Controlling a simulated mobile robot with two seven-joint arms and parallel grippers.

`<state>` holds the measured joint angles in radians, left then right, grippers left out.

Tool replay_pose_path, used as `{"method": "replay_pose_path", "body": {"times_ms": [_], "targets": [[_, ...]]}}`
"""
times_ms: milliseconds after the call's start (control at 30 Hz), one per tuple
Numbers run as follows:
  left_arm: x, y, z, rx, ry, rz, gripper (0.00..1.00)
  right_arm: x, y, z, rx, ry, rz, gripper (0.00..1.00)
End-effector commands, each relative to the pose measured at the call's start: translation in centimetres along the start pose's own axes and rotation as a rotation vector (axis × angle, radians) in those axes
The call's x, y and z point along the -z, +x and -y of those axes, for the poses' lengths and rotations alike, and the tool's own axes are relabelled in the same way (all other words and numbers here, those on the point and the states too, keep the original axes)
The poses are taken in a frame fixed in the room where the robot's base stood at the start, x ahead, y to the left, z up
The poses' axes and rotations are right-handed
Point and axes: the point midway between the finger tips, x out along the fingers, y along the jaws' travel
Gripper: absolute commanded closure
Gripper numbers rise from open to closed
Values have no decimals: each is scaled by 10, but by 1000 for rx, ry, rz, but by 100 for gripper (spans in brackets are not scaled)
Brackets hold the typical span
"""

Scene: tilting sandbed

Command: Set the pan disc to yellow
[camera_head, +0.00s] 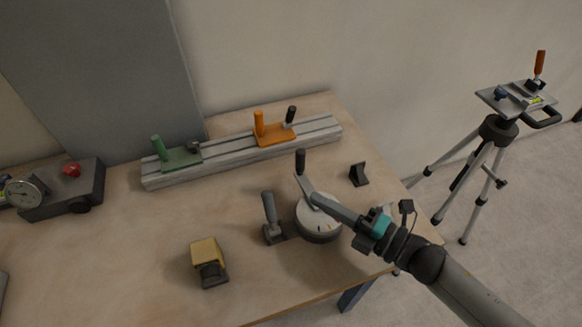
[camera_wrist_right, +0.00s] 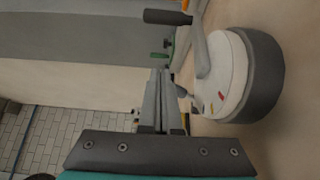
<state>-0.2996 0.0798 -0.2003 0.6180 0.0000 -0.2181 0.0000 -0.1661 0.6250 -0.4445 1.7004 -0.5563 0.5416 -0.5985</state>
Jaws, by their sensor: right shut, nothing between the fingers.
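The pan disc (camera_head: 312,222) is a round drum with a pale top and a dark side, standing on the table near its right edge. Small coloured marks show on its top; in the wrist view the disc (camera_wrist_right: 238,75) shows a red and a yellow one. A grey crank arm with a black upright knob (camera_head: 300,160) rises from the disc; the knob also shows in the wrist view (camera_wrist_right: 167,17). My right gripper (camera_head: 317,199) is shut and empty, with its tips over or beside the crank in the head view; contact cannot be told. My left gripper is out of view.
A grey lever (camera_head: 270,210) stands just left of the disc, with a yellow-and-dark block (camera_head: 206,258) farther left. A rail (camera_head: 225,159) with green and orange carriages lies behind. A small black wedge (camera_head: 358,174) sits right. A tripod (camera_head: 485,150) stands beyond the table.

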Motion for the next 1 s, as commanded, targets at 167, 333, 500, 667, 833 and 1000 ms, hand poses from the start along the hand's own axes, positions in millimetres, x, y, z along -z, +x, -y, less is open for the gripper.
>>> {"method": "replay_pose_path", "body": {"times_ms": [167,333,500,667,833,1000], "targets": [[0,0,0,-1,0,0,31,0,20,-2,-6,-1,-1,100],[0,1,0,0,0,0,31,0,52,-2,-6,0,1,100],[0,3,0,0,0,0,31,0,86,-2,-6,1,1,100],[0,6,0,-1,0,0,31,-14,94,1,2,-2,5,100],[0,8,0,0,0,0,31,-32,87,0,0,2,3,100],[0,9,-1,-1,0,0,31,-38,85,-1,-2,3,3,100]]}}
